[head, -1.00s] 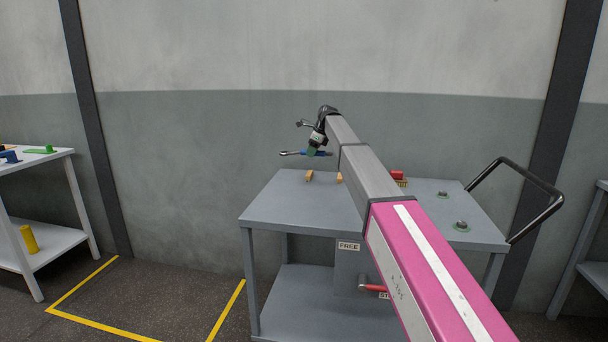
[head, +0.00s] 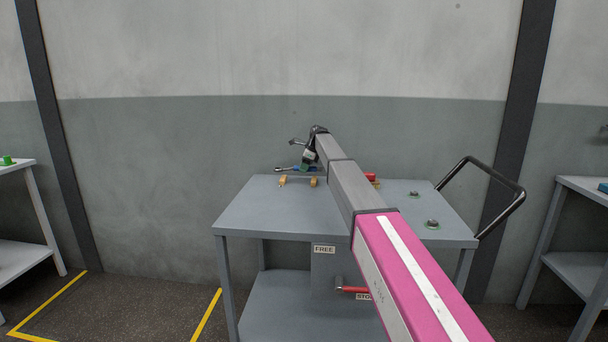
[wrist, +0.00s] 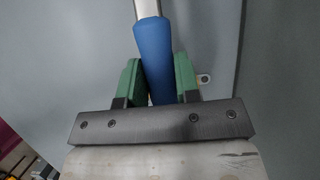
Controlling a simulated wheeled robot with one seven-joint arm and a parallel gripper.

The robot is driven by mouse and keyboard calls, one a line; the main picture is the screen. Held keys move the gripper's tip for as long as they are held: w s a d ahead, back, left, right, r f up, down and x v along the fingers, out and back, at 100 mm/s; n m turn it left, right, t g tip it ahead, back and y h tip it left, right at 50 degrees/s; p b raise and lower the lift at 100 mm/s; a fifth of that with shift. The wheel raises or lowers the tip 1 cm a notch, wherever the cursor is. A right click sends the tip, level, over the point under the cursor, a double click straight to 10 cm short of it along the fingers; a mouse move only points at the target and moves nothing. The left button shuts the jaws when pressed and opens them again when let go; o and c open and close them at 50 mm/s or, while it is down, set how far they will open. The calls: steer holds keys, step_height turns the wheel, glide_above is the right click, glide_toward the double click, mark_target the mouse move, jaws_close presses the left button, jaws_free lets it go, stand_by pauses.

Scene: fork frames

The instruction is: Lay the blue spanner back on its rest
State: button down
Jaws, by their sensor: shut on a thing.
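The blue spanner has a blue handle (wrist: 155,60) and a bare metal shaft that runs out of the top of the wrist view. In the head view the spanner (head: 289,169) lies roughly level, its metal end to the left. My gripper (wrist: 158,85) is shut on the blue handle, one green finger on each side; it also shows in the head view (head: 306,166). Two small yellow-brown blocks, seemingly the rest (head: 282,181), stand on the grey cart top just below the spanner. I cannot tell whether the spanner touches them.
The grey cart (head: 255,210) has a bare front-left top. A red object (head: 370,177) sits behind my arm, and two small round fittings (head: 432,224) are at the right. A black handle (head: 505,205) juts out right. White tables stand at both sides.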

steer(key=shift+f, duration=1.65)
steer(key=c, duration=0.8)
jaws_free()
